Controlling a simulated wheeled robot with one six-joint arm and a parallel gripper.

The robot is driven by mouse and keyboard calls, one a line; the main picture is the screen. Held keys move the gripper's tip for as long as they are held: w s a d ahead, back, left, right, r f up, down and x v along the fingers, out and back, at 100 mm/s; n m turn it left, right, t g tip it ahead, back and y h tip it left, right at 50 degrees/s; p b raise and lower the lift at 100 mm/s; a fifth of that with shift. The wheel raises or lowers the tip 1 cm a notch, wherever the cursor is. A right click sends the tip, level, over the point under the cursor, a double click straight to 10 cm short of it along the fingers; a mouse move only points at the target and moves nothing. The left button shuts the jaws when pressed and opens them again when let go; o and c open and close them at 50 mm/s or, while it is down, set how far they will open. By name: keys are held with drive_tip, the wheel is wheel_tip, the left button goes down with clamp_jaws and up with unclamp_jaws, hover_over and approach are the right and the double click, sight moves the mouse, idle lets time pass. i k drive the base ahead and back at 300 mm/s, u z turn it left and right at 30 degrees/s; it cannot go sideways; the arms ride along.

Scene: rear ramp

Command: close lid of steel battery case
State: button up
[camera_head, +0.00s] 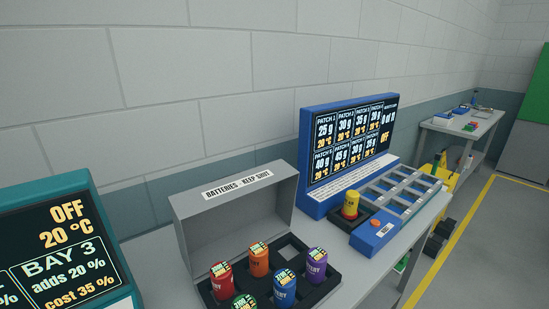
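The steel battery case (183,240) stands on the grey table at the lower middle of the head view. Its grey lid (243,215) is open and stands up at the back, with a white label on its top edge reading "BATTERIES - KEEP SHUT". In the black insert are a red battery (221,281), an orange battery (259,260), a green battery (244,301), a blue battery (285,288) and a purple battery (316,266). At least one slot looks empty. The case's front is cut off by the frame's lower edge. My gripper does not show.
A teal screen unit (85,187) is at left. Floor right of the yellow line (449,246) is clear.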

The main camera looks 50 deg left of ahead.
sight(218, 220)
drive_tip(key=i, duration=0.8)
drive_tip(key=u, duration=2.6)
